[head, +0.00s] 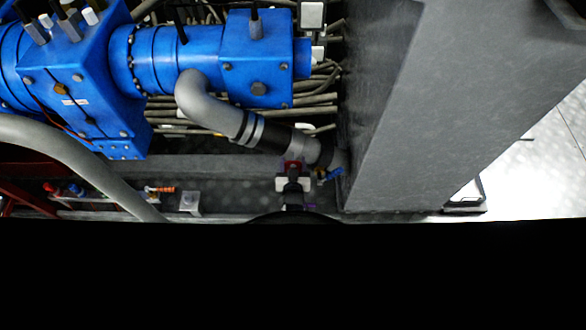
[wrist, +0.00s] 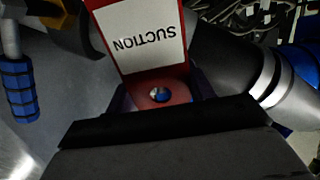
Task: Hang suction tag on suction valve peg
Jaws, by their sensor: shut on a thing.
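The suction tag (wrist: 147,40) is a flat plate with a red border and a white face that reads SUCTION upside down. Its red end has a round hole (wrist: 160,94), with something shiny and bluish showing in it; I cannot tell if that is the peg. My gripper (wrist: 162,100) is shut on this red end, with dark fingers either side. In the head view my gripper (head: 294,184) is by the pipe's lower end, with a bit of red at its tip. A blue valve handle (wrist: 18,90) is left of the tag; it also shows in the head view (head: 331,175).
A grey hose (head: 207,100) with a black clamped section runs down from the blue pump (head: 255,65). A large grey beam (head: 430,110) stands close on the right. Small fittings (head: 160,189) sit on a ledge at left. Black covers the bottom of the head view.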

